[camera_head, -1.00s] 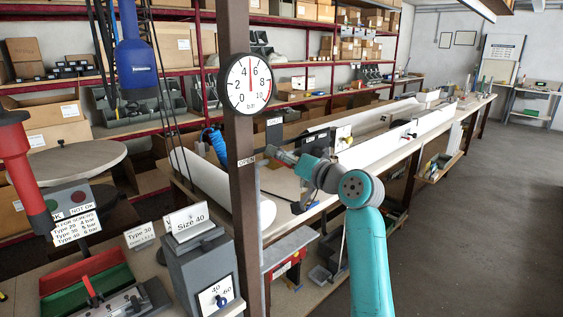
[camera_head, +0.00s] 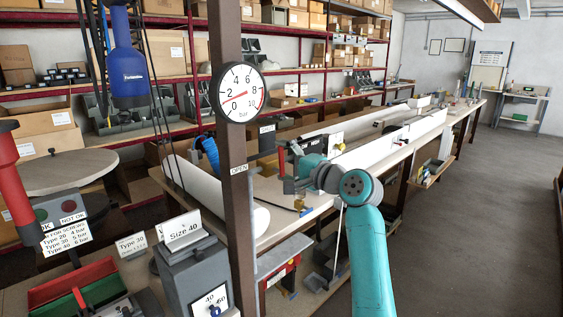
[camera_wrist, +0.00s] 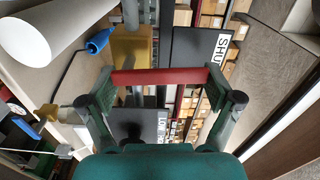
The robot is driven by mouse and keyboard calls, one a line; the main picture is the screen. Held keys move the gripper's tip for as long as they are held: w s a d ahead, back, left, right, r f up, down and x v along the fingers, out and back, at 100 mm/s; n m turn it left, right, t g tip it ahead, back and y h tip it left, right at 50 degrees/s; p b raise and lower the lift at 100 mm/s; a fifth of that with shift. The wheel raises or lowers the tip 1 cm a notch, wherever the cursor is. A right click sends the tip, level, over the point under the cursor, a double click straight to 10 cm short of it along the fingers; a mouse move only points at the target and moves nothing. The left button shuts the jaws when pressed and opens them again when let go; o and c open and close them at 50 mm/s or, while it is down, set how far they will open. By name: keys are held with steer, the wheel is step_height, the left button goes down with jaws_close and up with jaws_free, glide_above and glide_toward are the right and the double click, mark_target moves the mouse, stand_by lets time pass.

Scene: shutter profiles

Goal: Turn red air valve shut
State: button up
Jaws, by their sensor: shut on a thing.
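The red valve handle (camera_wrist: 160,77) spans between the two fingers of my gripper (camera_wrist: 160,80) in the wrist view, with a fingertip against each end. My gripper is shut on it. A SHUT sign (camera_wrist: 222,50), partly cut off by its edge, is beyond the handle to the right. The valve body is mostly hidden.
The brown post (camera_head: 228,220) stands left of my arm. A long workbench (camera_head: 290,205) with white profiles runs behind the arm. A Size 40 box (camera_head: 190,270) is at the front left. Open floor (camera_head: 470,240) lies to the right.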

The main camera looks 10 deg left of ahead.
steer(key=shift+w+d+f+m, duration=0.1)
steer(key=shift+w+d+m, duration=0.05)
steer(key=shift+m, duration=0.45)
steer(key=o, duration=1.4)
steer(key=v, duration=1.2)
steer(key=shift+f, duration=0.1)
